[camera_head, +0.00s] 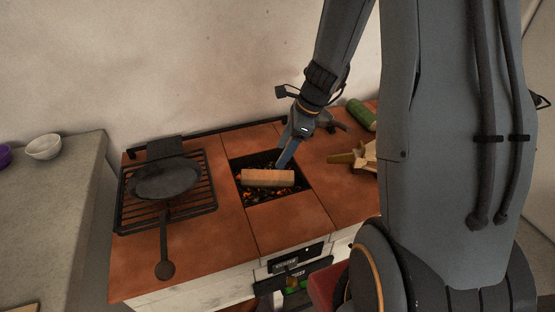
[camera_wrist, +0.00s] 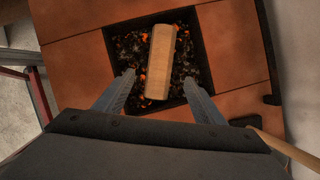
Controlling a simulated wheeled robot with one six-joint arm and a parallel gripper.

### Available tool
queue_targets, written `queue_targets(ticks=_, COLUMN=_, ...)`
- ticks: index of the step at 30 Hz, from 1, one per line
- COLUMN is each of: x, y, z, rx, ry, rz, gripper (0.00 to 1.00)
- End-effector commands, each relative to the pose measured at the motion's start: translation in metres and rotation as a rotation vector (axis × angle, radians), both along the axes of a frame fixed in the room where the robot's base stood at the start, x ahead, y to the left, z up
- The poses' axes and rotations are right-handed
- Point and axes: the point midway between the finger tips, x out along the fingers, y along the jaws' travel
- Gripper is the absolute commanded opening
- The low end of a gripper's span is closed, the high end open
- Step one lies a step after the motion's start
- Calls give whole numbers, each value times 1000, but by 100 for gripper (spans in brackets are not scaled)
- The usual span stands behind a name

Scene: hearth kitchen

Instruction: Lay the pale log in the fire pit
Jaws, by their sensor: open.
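The pale log (camera_head: 268,178) lies in the fire pit (camera_head: 303,188), a dark square opening with glowing embers in the terracotta hearth top. The wrist view shows the log (camera_wrist: 160,60) lying on the embers, inside the rim of the pit (camera_wrist: 112,42). My gripper (camera_head: 284,160) is at the back edge of the pit, just behind and above the log. In the wrist view my gripper (camera_wrist: 158,82) is open, with one finger on each side of the log and visible gaps between. The far finger is partly hidden in the head view.
A black pan (camera_head: 165,182) sits on a grill rack (camera_head: 205,205) left of the pit. A green cylinder (camera_head: 361,114) and pale wood pieces (camera_head: 366,157) lie to the right. A white bowl (camera_head: 44,147) stands on the grey counter (camera_head: 50,205). Hearth tiles in front of the pit are bare.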

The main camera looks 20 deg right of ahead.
Motion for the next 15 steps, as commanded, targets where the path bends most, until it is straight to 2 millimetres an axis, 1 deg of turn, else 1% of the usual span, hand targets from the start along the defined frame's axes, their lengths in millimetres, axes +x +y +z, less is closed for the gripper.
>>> queue_targets(ticks=4, x=-4, y=-1, z=10, rx=-9, ry=-6, rz=29, gripper=64)
queue_targets(ticks=5, x=-7, y=1, z=13, rx=-17, ry=-12, rz=58, gripper=64)
queue_targets(ticks=7, x=-20, y=9, z=21, rx=-52, ry=-36, rz=187, gripper=64)
queue_targets(ticks=8, x=-27, y=14, z=25, rx=-74, ry=-50, rz=267, gripper=64)
queue_targets(ticks=11, x=-62, y=31, z=42, rx=-163, ry=-113, rz=624, gripper=64)
queue_targets(ticks=12, x=-78, y=36, z=48, rx=-199, ry=-138, rz=785, gripper=64)
queue_targets(ticks=14, x=-100, y=42, z=57, rx=-252, ry=-175, rz=1026, gripper=64)
queue_targets(ticks=15, x=-114, y=45, z=62, rx=-282, ry=-197, rz=1179, gripper=64)
